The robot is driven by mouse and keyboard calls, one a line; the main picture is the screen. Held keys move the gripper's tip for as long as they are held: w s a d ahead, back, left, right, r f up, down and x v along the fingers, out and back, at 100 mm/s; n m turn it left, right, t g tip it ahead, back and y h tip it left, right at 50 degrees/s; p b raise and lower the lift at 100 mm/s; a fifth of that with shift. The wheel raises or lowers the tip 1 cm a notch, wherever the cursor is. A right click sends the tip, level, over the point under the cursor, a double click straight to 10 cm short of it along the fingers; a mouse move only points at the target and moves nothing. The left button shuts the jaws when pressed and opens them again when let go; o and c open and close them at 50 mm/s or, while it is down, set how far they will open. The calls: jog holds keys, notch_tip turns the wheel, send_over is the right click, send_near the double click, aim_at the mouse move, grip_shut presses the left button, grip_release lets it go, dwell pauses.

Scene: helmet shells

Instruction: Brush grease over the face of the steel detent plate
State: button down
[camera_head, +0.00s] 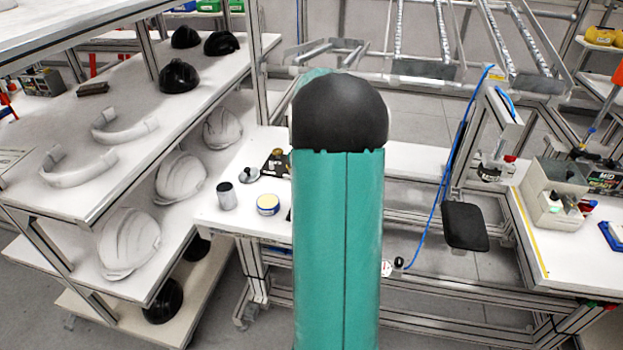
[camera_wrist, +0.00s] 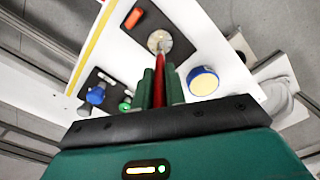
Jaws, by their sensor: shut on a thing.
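My gripper (camera_wrist: 160,82) shows in the wrist view, its green fingers shut on a slim red handle, which I take for the brush (camera_wrist: 159,93). The brush points away from me, and its far end overlaps a round steel plate (camera_wrist: 155,36) on a dark mat. I cannot tell whether the tip touches the plate. A round tin (camera_wrist: 203,81) with a blue side and pale yellow top, likely the grease, stands to the right of the fingers. The tin also shows in the head view (camera_head: 268,204). My arm hides the gripper and brush there.
A grey cup (camera_head: 226,196) and a small metal piece (camera_head: 248,174) stand on the white bench (camera_head: 232,222) near the tin. A shelf (camera_head: 100,112) with helmet shells stands left.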

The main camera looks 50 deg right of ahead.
jog(key=shift+w+a, duration=0.1)
jog(key=shift+a, duration=0.2)
jog(key=shift+a, duration=0.25)
jog(key=shift+a, duration=0.1)
jog(key=shift+s+a+f, duration=0.1)
jog(key=shift+s+a, duration=0.15)
jog(key=shift+s, duration=0.05)
jog(key=shift+s, duration=0.15)
jog(key=shift+s+a, duration=0.15)
jog(key=shift+s, duration=0.1)
